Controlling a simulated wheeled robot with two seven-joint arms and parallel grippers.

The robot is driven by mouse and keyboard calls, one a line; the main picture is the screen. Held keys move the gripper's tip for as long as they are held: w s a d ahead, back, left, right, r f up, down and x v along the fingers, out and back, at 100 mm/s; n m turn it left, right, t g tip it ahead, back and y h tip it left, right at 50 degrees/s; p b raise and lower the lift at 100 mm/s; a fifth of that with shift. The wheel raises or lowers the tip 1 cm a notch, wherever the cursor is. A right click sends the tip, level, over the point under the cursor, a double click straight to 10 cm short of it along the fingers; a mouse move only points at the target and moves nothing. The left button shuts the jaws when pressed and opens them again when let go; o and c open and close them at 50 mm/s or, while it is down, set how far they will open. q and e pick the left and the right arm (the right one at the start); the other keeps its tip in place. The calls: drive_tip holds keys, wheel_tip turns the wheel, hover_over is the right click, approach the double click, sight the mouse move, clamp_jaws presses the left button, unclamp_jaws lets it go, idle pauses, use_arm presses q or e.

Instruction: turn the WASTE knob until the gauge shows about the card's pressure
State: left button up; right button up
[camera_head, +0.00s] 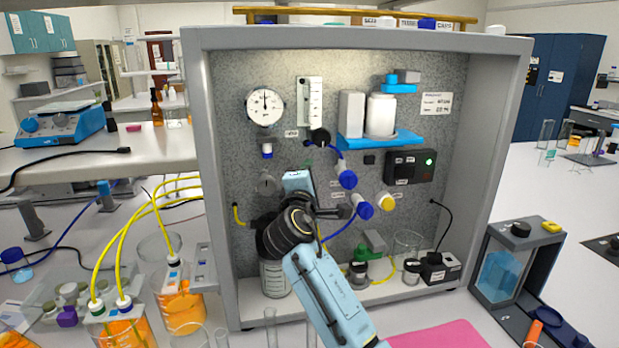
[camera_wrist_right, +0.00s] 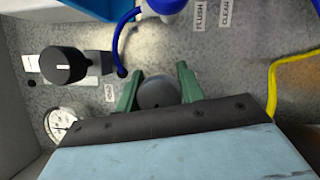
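The white pressure gauge (camera_head: 265,106) is at the upper left of the rig panel, its needle near upright. It shows partly in the wrist view (camera_wrist_right: 60,122). The card (camera_head: 436,103) at the panel's upper right has print too small to read. My right gripper (camera_head: 300,180) is at the panel's middle. In the wrist view its two green fingers (camera_wrist_right: 158,86) stand apart, one on each side of a grey round knob (camera_wrist_right: 158,93). I cannot tell whether they touch it. Its name label is not readable, and the gripper hides it in the head view. My left gripper is out of view.
A black knob (camera_head: 320,137) with a white mark is close above the gripper. Blue-capped valves (camera_head: 347,179) and a blue shelf (camera_head: 385,138) with a white bottle are to the right. Yellow tubes and orange-filled beakers (camera_head: 180,300) stand left of the rig.

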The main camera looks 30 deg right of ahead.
drive_tip(key=o, duration=0.4)
drive_tip(key=b+v, duration=0.1)
drive_tip(key=v, duration=1.2)
drive_tip(key=shift+s, duration=0.2)
idle(2.2)
